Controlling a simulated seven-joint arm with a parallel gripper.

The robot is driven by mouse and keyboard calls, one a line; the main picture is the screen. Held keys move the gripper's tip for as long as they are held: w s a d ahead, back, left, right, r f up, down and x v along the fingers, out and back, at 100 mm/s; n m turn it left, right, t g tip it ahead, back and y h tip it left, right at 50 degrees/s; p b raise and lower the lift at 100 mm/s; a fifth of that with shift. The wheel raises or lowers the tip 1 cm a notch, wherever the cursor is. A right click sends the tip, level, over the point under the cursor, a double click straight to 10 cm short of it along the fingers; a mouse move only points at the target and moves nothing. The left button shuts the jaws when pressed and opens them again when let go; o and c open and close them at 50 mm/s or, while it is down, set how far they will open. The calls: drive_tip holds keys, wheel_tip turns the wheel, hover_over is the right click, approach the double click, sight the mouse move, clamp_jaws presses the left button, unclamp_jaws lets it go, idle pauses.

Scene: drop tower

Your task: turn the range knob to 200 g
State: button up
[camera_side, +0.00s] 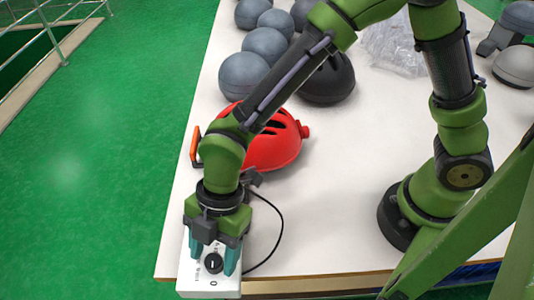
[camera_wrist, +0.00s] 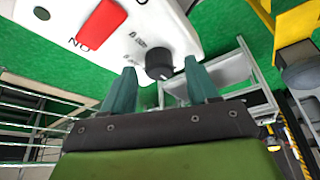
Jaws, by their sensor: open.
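The range knob (camera_side: 213,263) is a black round knob on a white control box (camera_side: 207,289) at the table's front left corner. A light pointer mark shows on the knob; the markings around it are too small to read. My gripper (camera_side: 212,267) points down over the box, its two teal fingers open, one on each side of the knob. In the wrist view the knob (camera_wrist: 158,65) shows between the open fingertips (camera_wrist: 163,76), with a visible gap on either side. The box (camera_wrist: 183,28) also carries a red switch (camera_wrist: 102,24) by the letters ON.
A red helmet (camera_side: 274,145) lies behind my gripper, near an orange handle (camera_side: 195,147). A black cable (camera_side: 278,232) curves over the table right of the box. Several grey domes (camera_side: 243,74) and a clear plastic bag (camera_side: 395,48) lie farther back.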

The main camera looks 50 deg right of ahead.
drive_tip(key=shift+a+f, duration=0.1)
drive_tip(key=shift+f, duration=0.1)
drive_tip(key=c, duration=1)
drive_tip(key=shift+c, duration=0.2)
